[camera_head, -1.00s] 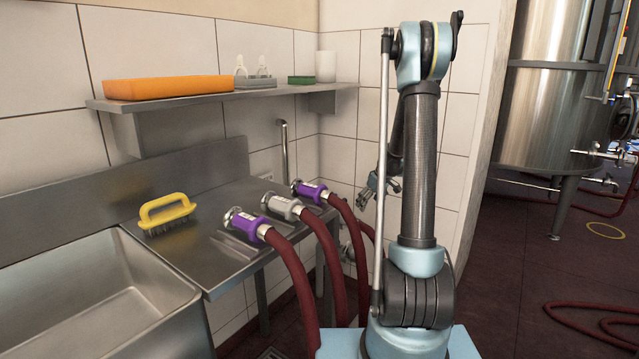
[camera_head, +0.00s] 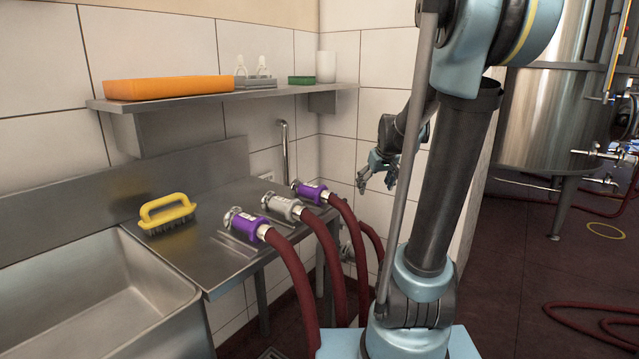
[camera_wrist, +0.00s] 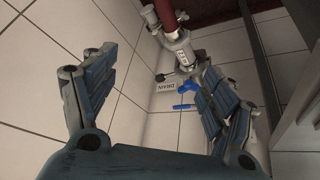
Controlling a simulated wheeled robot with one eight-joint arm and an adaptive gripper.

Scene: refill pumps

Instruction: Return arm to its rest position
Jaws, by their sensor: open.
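My gripper (camera_head: 376,184) hangs in the air in front of the tiled wall, to the right of the metal counter and its hoses. Its two fingers are spread apart and empty. In the wrist view my gripper (camera_wrist: 160,62) shows the same wide gap, with nothing between the pads. Beyond the fingers, a metal fitting (camera_wrist: 178,50) with a dark red hose (camera_wrist: 166,14) and blue parts (camera_wrist: 187,86) shows against the wall. My arm stands at the right and hides part of the wall and floor behind it.
The counter (camera_head: 225,260) holds a yellow-handled brush (camera_head: 167,213) and three hose ends, two purple (camera_head: 246,226) and one grey (camera_head: 282,206). A shelf (camera_head: 220,97) runs above. A steel tank (camera_head: 545,120) stands behind at right; a red hose (camera_head: 590,315) lies on the floor.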

